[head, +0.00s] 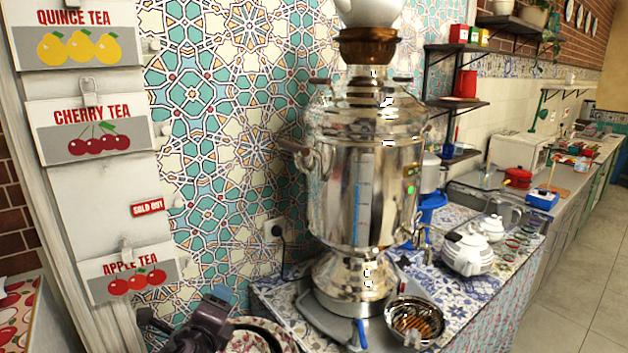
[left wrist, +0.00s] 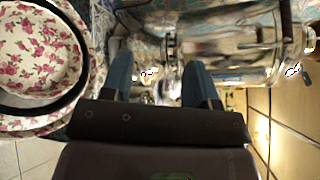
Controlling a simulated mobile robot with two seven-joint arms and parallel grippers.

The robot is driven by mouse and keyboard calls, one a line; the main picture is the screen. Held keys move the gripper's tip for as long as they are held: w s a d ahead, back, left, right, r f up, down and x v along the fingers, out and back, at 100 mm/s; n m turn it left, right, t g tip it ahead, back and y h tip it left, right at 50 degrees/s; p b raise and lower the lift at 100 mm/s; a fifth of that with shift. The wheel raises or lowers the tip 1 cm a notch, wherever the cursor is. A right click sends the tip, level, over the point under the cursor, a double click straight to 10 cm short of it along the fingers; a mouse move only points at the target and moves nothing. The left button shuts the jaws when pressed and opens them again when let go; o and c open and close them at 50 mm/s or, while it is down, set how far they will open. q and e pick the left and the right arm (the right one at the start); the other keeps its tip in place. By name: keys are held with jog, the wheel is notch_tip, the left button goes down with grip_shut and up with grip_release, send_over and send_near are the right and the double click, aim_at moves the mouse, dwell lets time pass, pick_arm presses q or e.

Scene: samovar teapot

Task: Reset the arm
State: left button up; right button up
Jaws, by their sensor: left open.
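My left gripper (head: 215,305) is low at the left of the head view, beside the samovar counter and near a floral dish. In the left wrist view its two blue-grey fingers (left wrist: 158,78) stand apart with nothing between them. The shiny silver samovar (head: 362,190) stands upright on the counter, to the right of this gripper and apart from it. It also shows, turned sideways, in the left wrist view (left wrist: 225,50). A white teapot (head: 370,12) sits on top of it, cut off by the frame edge. My right gripper does not show.
A rose-patterned dish (left wrist: 40,50) lies close beside the left gripper. White teapots (head: 467,254) stand on the tiled counter (head: 490,285), right of the samovar. A strainer-like bowl (head: 414,320) sits at the counter front. Tea signs (head: 95,130) hang at left; the floor (head: 570,300) is clear at right.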

pick_arm(q)
notch_tip(320, 180, down, 5)
jog(key=s+d+n+g+h, duration=0.1)
jog(key=s+d+n+h, duration=0.25)
jog(key=n, duration=0.35)
jog(key=s+a+f+n+g+y, duration=0.1)
jog(key=s+a+f+n+y, duration=0.1)
jog(key=s+a+f+n, duration=0.4)
jog(key=s+a+f+n+g+y, duration=0.1)
jog(key=s+a+f+n+g, duration=0.1)
jog(key=s+a+f+n, duration=0.4)
jog(key=shift+s+a+f+n+y, duration=0.3)
jog(key=shift+s+f+n, duration=1.5)
jog(key=shift+s+f, duration=2.7)
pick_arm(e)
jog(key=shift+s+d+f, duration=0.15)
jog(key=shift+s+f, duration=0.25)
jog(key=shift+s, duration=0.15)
pick_arm(q)
jog(key=shift+s+d+r, duration=0.1)
jog(key=shift+s+r, duration=0.55)
jog(key=shift+r, duration=0.05)
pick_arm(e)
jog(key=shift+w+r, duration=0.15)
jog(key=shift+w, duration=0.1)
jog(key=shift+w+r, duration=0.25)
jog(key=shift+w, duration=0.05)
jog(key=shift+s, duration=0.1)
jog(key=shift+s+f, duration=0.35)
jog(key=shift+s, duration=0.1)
